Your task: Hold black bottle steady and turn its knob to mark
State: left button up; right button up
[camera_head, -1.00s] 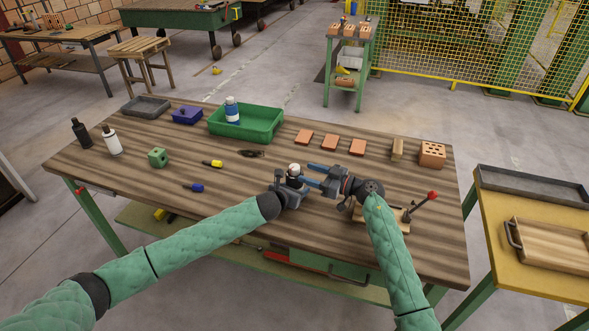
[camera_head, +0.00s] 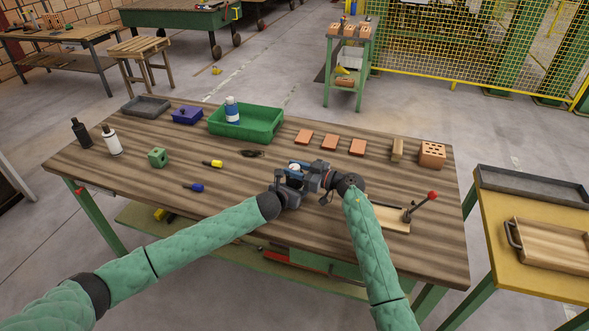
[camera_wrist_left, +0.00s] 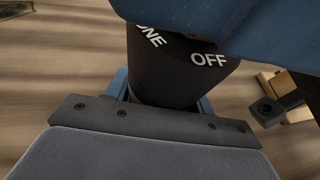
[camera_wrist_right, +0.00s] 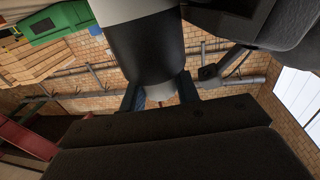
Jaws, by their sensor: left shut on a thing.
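The black bottle (camera_wrist_left: 165,75) stands between the fingers of my left gripper (camera_head: 287,182), which is shut on it. Its side reads "OFF" and part of a word ending "ONE" in the left wrist view. Its white top (camera_head: 294,168) shows in the head view, largely covered by the grippers. My right gripper (camera_head: 298,166) is at the top of the bottle, with a blue finger just behind the white top. In the right wrist view its fingers (camera_wrist_right: 160,92) are apart on either side of a dark cylinder. The mark is not visible.
Another black bottle (camera_head: 80,133) and a white bottle (camera_head: 111,140) stand at the table's left end. A green bin (camera_head: 262,128) is behind the grippers, with orange tiles (camera_head: 329,142) to its right. A wooden fixture with a red-knobbed lever (camera_head: 421,205) is right of my right arm.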

jog(key=shift+c, duration=1)
jog(key=shift+m+t, duration=0.3)
jog(key=shift+t, duration=0.2)
jog(key=shift+m+t+h, duration=0.8)
jog(key=shift+t+h, duration=0.2)
jog(key=shift+t, duration=0.1)
jog(key=shift+a+m+t+h, duration=0.15)
jog(key=shift+m+t+h, duration=1.25)
jog(key=shift+t, duration=0.1)
jog(key=shift+m+t+h, duration=0.4)
jog(key=shift+t+h, duration=0.1)
jog(key=shift+h, duration=0.2)
jog(key=o, duration=1)
